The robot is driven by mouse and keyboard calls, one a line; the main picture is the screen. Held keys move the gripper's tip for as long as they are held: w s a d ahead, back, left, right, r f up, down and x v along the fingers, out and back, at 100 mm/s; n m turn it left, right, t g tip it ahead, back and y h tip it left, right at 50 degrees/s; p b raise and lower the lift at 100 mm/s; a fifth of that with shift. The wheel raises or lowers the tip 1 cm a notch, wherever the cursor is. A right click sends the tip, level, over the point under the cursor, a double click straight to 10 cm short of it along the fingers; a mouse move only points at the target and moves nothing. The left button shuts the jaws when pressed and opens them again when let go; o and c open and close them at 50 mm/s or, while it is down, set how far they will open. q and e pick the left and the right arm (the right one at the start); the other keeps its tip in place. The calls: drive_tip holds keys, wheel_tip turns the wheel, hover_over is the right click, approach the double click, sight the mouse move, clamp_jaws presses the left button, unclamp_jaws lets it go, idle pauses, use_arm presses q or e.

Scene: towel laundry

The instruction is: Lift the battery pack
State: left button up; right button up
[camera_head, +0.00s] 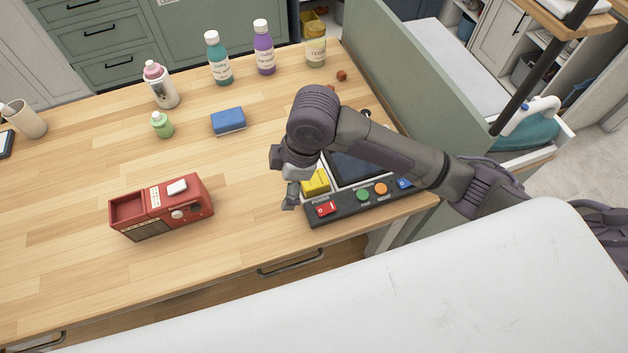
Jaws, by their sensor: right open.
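A yellow block (316,182), which looks like the battery pack, sits at the left end of a black control panel (350,206) with a dark screen and coloured buttons. My right gripper (290,193) is open just left of the yellow block, its fingers pointing down. The wrist and arm above it hide part of the panel and the gripper's far side. I cannot tell whether a finger touches the block. A red box-shaped device (160,208) with a white piece on top stands further left on the wooden table (90,270). My left gripper is not in view.
A blue sponge-like block (228,121), a small green bottle (162,125) and a white bottle (161,86) stand behind. The table between red device and gripper is clear.

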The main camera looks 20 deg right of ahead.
drive_tip(key=w+d+r+n+h, duration=0.25)
drive_tip(key=w+d+r, duration=0.2)
drive_tip(key=d, duration=0.25)
drive_tip(key=g+p, duration=0.1)
drive_tip(key=p, duration=0.1)
hover_over(314, 179)
wheel_tip(314, 179, down, 8)
drive_tip(key=shift+f, duration=0.25)
wheel_tip(314, 179, down, 4)
drive_tip(key=shift+r+p, duration=0.2)
drive_tip(key=shift+p, duration=0.95)
drive_tip(key=shift+f, duration=0.6)
drive_tip(key=c, duration=1.4)
drive_tip(key=shift+r, duration=0.1)
